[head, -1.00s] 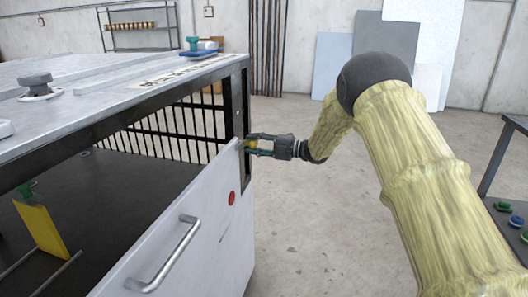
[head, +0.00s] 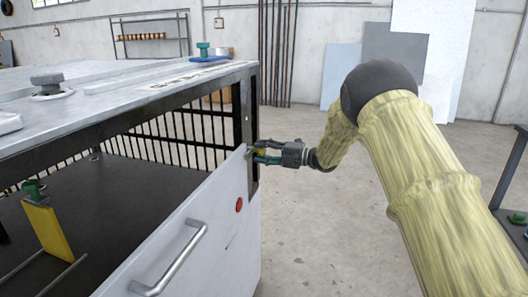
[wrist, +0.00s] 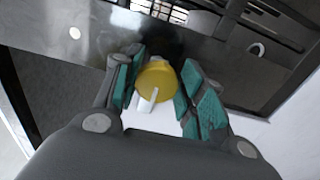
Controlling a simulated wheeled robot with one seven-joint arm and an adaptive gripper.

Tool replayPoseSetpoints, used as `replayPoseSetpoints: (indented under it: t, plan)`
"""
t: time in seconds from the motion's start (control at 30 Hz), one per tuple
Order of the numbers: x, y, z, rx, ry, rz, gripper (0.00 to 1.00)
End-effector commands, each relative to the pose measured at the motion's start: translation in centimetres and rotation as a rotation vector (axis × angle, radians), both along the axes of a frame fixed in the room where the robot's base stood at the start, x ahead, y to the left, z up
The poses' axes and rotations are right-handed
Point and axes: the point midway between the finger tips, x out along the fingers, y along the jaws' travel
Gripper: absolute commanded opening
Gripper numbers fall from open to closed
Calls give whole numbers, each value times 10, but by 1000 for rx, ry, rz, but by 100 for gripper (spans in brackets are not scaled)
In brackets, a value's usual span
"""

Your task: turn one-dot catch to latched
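The catch at my gripper is a yellow round knob (wrist: 156,82) with a pale pointer-like tab (wrist: 147,101) at its lower side in the wrist view. It sits by the upper corner of the white front panel (head: 215,210), beside the dark metal post (head: 252,125). My gripper (head: 262,152) reaches it from the right. In the wrist view its teal-padded fingers (wrist: 159,84) stand on both sides of the knob, with narrow gaps seeming to show. One pale round spot (wrist: 75,33) shows on the metal; I cannot tell whether it is the catch's dot.
A yellow plate (head: 45,230) with a green top stands inside the bench at left. The bench top (head: 120,92) lies above the gripper's left. Open floor (head: 310,230) is to the right.

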Motion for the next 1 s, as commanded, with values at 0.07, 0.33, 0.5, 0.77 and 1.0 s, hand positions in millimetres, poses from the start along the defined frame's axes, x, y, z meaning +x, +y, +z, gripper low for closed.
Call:
replayPoseSetpoints:
  t: [0.07, 0.33, 0.5, 0.77, 1.0]
  plan:
    - [0, 0, 0, 0, 0, 0, 56]
    - [1, -3, 2, 1, -3, -4, 56]
    - [-1, -10, 3, 2, -3, -5, 56]
    - [-16, -50, 2, 3, -1, -7, 56]
    - [-31, -88, 2, 3, -2, -5, 56]
